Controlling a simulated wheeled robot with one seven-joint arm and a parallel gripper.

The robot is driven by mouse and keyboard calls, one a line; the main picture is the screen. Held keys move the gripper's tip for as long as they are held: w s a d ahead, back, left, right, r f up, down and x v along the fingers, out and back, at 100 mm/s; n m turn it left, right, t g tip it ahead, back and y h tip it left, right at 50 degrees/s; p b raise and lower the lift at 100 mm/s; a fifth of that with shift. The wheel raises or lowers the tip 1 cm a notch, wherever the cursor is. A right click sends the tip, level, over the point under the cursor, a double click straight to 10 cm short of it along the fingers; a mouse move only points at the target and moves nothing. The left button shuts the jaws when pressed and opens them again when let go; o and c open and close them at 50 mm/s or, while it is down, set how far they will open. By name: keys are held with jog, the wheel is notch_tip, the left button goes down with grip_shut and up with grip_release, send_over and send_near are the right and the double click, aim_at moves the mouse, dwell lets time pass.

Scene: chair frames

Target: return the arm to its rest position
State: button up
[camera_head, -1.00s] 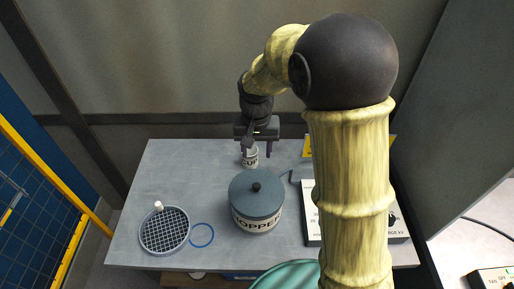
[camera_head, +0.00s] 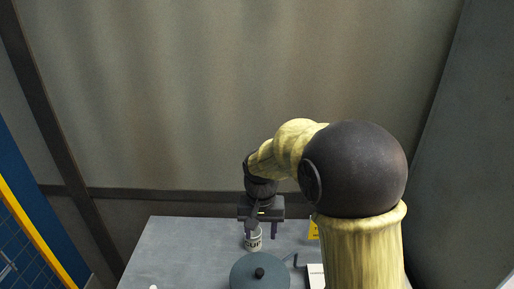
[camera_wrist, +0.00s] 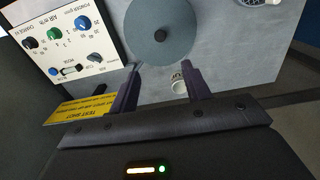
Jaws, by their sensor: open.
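My gripper (camera_head: 261,230) hangs fingers down over the back part of the grey table, with the jaws apart and nothing held. The wrist view shows the two dark fingers of my gripper (camera_wrist: 162,67) spread wide. A small white cup with dark lettering (camera_head: 254,242) stands on the table just below my gripper. In the wrist view the cup (camera_wrist: 179,87) shows between the fingers, farther off and apart from them. My arm is bent out over the table.
A blue-grey lidded pot (camera_head: 244,272) stands in front of the cup. Beside it is a white control box with knobs (camera_wrist: 75,38) and a yellow sign (camera_wrist: 82,108). The grey table (camera_head: 180,245) is clear at the back left. A curtain-like wall (camera_head: 200,90) stands behind.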

jog(key=s+d+f+t+b, duration=0.1)
jog(key=s+d+f, duration=0.1)
jog(key=s+d, duration=0.4)
jog(key=s+d+f+t+b, duration=0.1)
jog(key=s+d+f, duration=0.2)
jog(key=s+d, duration=0.3)
jog(key=shift+s+d+t, duration=0.25)
jog(key=shift+d+t, duration=0.05)
jog(key=shift+d, duration=0.55)
